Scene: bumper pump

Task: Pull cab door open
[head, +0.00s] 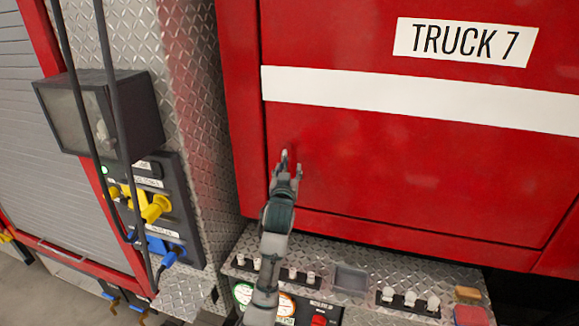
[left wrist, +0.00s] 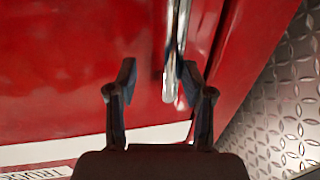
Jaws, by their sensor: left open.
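The red cab door (head: 400,170) has a white stripe and a "TRUCK 7" label, and it sits flush in its frame. My left gripper (head: 286,168) is in front of the door's lower left part, near its left edge. In the left wrist view the open fingers (left wrist: 158,78) point at the door. In the head view the handle is mostly hidden behind the gripper. My right gripper is not in view.
Below the door is a diamond-plate step (head: 350,255) with switches and gauges. To the left are a diamond-plate panel (head: 190,90), a dark lamp box (head: 135,105), hanging black cables and a panel with yellow and blue plugs (head: 155,208).

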